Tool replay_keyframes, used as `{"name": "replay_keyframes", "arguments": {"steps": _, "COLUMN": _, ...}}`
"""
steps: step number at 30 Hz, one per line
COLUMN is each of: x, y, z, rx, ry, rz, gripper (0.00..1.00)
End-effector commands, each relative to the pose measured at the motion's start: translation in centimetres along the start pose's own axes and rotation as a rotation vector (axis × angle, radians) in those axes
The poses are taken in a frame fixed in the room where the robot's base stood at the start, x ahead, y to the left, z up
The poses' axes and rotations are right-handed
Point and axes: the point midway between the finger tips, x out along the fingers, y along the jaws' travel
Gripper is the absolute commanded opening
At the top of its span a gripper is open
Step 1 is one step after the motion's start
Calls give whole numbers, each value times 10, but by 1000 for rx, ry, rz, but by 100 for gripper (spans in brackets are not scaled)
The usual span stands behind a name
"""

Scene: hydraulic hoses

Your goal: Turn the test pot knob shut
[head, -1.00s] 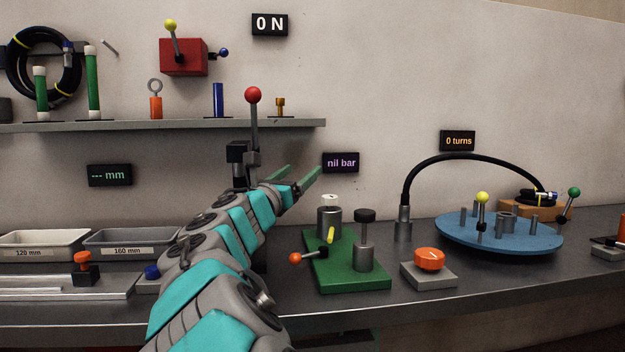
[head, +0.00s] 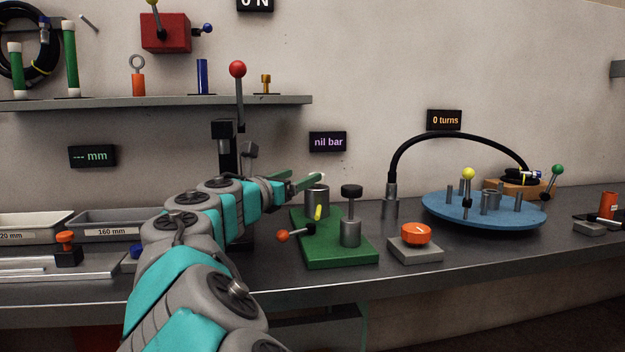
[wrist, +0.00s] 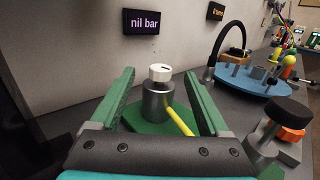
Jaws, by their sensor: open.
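A green base (head: 340,255) on the bench carries two grey cylinders. The rear grey cylinder (wrist: 157,103) has a white knob (wrist: 160,73) with a dark line on its top. In the head view my gripper (head: 312,179) hides this knob. The front cylinder (head: 350,232) has a black knob (head: 352,191); it also shows at the right of the wrist view. I cannot tell by label which one is the test pot knob. My gripper is open and empty, its green fingers spread either side of the white knob in the wrist view, without clear contact.
A yellow bar (head: 318,212) and an orange-tipped lever (head: 284,236) sit low on the green base. An orange dial (head: 416,235) and a blue round plate (head: 455,212) with a black hose stand to the right. The "nil bar" display (head: 327,142) is on the wall behind.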

Motion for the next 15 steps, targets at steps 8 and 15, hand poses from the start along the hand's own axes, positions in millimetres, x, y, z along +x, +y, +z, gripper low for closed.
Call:
{"name": "replay_keyframes", "arguments": {"steps": 8, "x": 11, "y": -2, "z": -16, "rx": -3, "ry": 48, "rz": -7, "gripper": 79}}
{"name": "replay_keyframes", "arguments": {"steps": 15, "x": 48, "y": -2, "z": -17, "rx": -2, "ry": 46, "rz": -4, "gripper": 79}}
